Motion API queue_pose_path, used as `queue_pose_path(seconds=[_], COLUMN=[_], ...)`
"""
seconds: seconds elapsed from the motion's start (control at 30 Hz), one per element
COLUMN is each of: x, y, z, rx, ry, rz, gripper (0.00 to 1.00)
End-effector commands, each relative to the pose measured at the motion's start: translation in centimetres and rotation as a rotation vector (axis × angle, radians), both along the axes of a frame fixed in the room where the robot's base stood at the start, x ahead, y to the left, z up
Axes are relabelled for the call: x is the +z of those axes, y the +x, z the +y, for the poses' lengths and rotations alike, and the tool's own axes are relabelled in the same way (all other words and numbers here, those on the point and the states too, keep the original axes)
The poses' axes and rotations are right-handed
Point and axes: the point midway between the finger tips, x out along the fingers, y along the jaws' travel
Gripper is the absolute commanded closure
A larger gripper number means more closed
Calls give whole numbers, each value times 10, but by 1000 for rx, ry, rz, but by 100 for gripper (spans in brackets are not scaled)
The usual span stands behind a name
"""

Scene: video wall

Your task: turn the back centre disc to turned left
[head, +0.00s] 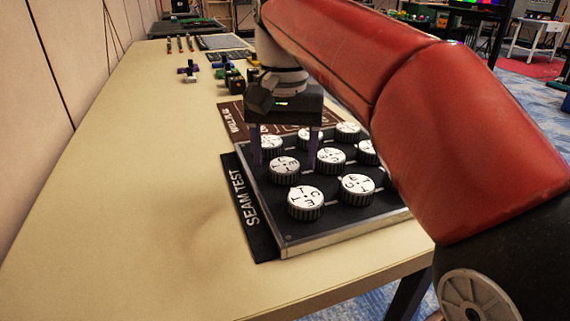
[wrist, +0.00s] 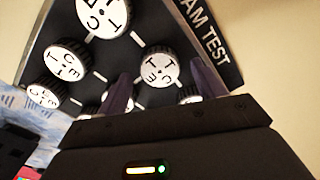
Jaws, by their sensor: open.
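A dark board (head: 290,238) carries rows of round white-topped discs with black letters and ribbed dark rims. The back centre disc (head: 303,135) is in the far row in the head view, partly hidden by a finger of my gripper; its marking is unreadable. In the wrist view I cannot make it out behind my gripper. My gripper (head: 285,160) points down over the left and back part of the board, jaws apart and empty. In the wrist view its fingers (wrist: 162,75) frame the middle-row left disc (wrist: 158,63); I cannot tell whether they touch any disc.
A black "SEAM TEST" strip (head: 250,215) runs along the board's left edge. A brown lettered panel (head: 232,122) lies behind the board. Small coloured parts (head: 230,77) stand farther back. The table (head: 130,200) is clear to the left. My red arm hides the board's right side.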

Motion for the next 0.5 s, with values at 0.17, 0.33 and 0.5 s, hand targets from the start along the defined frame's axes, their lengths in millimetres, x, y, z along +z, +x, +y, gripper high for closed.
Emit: queue_pose_path(seconds=[0.17, 0.33, 0.5], x=[-16, -17, -17], y=[0, 0, 0], z=[0, 0, 0], rx=[0, 0, 0], ry=[0, 1, 1], rz=[0, -1, -1], gripper=[31, 31, 38])
